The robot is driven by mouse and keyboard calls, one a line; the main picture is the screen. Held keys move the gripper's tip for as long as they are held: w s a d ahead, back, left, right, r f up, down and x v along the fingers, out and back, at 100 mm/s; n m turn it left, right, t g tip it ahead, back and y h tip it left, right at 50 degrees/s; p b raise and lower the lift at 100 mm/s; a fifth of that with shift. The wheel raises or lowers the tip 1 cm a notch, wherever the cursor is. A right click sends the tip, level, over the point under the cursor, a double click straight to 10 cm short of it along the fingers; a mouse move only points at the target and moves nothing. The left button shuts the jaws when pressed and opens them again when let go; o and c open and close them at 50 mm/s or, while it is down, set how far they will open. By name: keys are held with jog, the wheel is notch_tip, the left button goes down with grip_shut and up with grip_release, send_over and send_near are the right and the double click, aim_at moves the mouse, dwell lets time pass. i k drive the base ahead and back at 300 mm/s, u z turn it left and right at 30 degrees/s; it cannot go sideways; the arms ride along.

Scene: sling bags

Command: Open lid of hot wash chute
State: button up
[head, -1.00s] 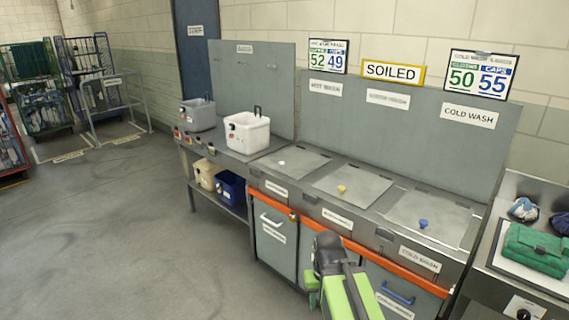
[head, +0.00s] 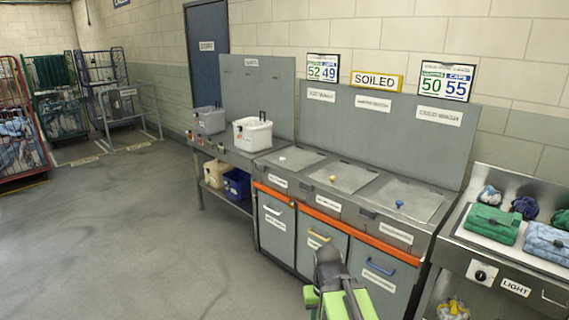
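Three flat grey lids lie closed in the counter: the left lid with a white knob (head: 299,159), the middle lid with a yellow knob (head: 341,178), and the right lid with a blue knob (head: 408,199). The small labels are too blurred now to tell which lid is hot wash; the right one read cold wash a second ago. Part of my green and dark grey arm rises at the bottom centre, in front of the cabinet doors. I cannot make out my gripper's fingers.
A white bin (head: 252,135) and a grey bin (head: 209,121) stand on the counter's left part. A tall grey backboard (head: 385,143) rises behind the lids. Folded green cloth (head: 491,225) lies on the right-hand counter. Cage trolleys (head: 55,97) stand far left; the floor between is clear.

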aim_at(296, 159)
jog(key=z, duration=0.2)
jog(key=i, duration=0.9)
jog(key=u, duration=0.35)
jog(key=i, duration=1.25)
jog(key=u, duration=0.6)
jog(key=i, duration=1.45)
jog(key=u, duration=0.15)
